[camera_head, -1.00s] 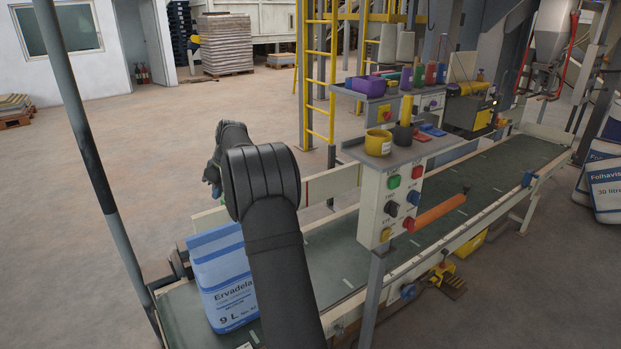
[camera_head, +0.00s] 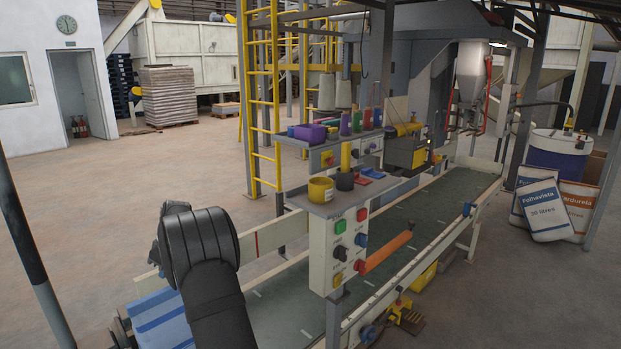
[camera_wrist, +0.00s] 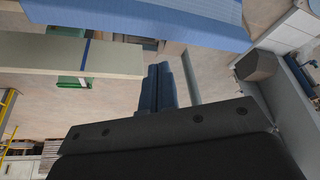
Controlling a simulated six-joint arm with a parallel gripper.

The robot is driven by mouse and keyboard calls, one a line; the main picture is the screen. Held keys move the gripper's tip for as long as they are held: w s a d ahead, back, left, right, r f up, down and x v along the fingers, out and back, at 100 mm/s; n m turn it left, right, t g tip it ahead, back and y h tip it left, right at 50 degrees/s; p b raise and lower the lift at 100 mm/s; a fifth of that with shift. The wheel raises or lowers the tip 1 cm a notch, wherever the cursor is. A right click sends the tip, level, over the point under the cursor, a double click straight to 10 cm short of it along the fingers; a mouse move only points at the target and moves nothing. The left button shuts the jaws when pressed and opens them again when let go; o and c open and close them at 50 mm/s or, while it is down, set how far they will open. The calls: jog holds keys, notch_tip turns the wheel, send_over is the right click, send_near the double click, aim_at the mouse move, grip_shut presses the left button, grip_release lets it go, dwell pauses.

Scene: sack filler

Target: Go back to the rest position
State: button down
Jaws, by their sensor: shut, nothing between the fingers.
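My gripper shows in the wrist view (camera_wrist: 160,88), its two dark blue fingers together with nothing between them. In the head view my dark arm rises at the lower left and hides the gripper.
A control panel (camera_head: 330,235) with coloured buttons and an orange handle (camera_head: 385,252) stands beside the belt, right of my arm. A grey post (camera_head: 30,250) stands at the left. Filled sacks (camera_head: 545,208) lean at the far right. Open floor lies left of the belt.

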notch_tip(320, 180, up, 9)
notch_tip(320, 180, down, 9)
jog(key=shift+f, duration=0.1)
notch_tip(320, 180, up, 8)
jog(key=d+f+m+g+y, duration=0.1)
jog(key=d+m+g+y, duration=0.4)
jog(key=d+m, duration=0.7)
jog(key=s+f+m+y, duration=0.2)
jog(key=f+m, duration=0.3)
jog(key=f, duration=0.2)
jog(key=s+f+m+t+y, duration=0.1)
jog(key=f+m+y, duration=0.2)
jog(key=f+m, duration=0.3)
jog(key=shift+s+d+f, duration=0.4)
jog(key=shift+f, duration=0.4)
